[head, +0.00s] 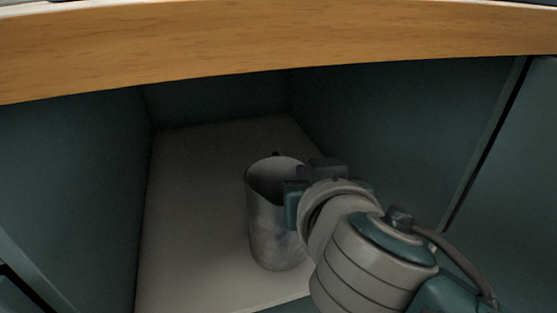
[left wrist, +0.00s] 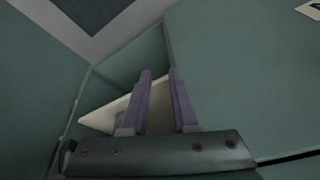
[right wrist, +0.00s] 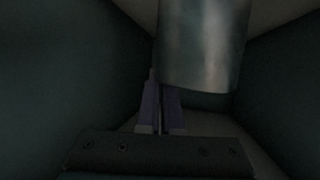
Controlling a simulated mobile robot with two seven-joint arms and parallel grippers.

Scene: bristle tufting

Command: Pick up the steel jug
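The steel jug (head: 268,228) stands upright or nearly so inside an open cabinet, its open mouth facing up. My right gripper (head: 306,186) is at the right side of the jug near its rim and covers that side, where no handle shows. In the right wrist view the jug (right wrist: 204,45) fills the upper middle, and the right gripper's fingers (right wrist: 161,105) are close together against it, one partly behind it. What exactly lies between them is hidden. My left gripper (left wrist: 160,100) is open and empty, outside the head view.
The cabinet has a pale floor (head: 185,215) and dark green side walls (head: 75,180) close on both sides. A wooden counter edge (head: 270,42) overhangs the opening. Free floor lies left of and behind the jug.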

